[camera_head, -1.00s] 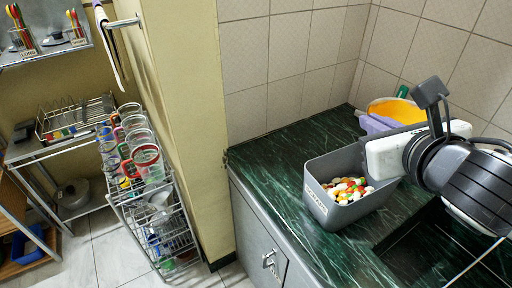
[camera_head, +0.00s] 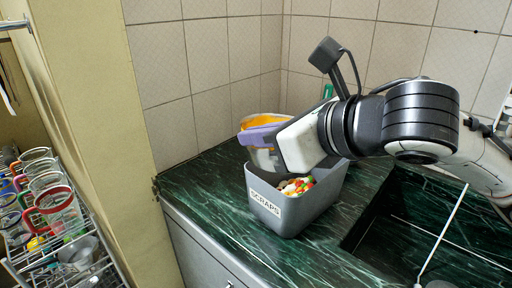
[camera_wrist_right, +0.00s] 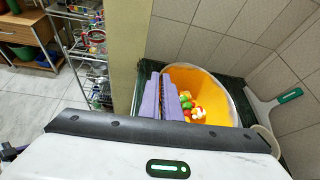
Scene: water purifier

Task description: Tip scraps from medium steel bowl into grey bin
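The grey bin (camera_head: 285,215), labelled SCRAPS, stands on the green counter with colourful scraps (camera_head: 296,186) in it; my right gripper hides part of its opening. A bowl (camera_head: 262,121), orange-yellow inside and pale outside, is behind and left of the bin. It also shows in the right wrist view (camera_wrist_right: 200,76), with several red, green and white scraps (camera_wrist_right: 190,106) inside. My right gripper (camera_head: 262,135) has its purple fingers at the bowl's near rim, close together, seemingly shut on it; they also show in the wrist view (camera_wrist_right: 162,98). My left gripper is out of view.
A sink (camera_head: 400,225) lies right of the bin. Tiled walls (camera_head: 210,60) close off the back. A wire rack with glasses (camera_head: 60,215) stands left, beyond a yellow pillar (camera_head: 95,100). A green-handled item (camera_wrist_right: 270,105) is right of the bowl. The counter (camera_head: 200,190) left of the bin is clear.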

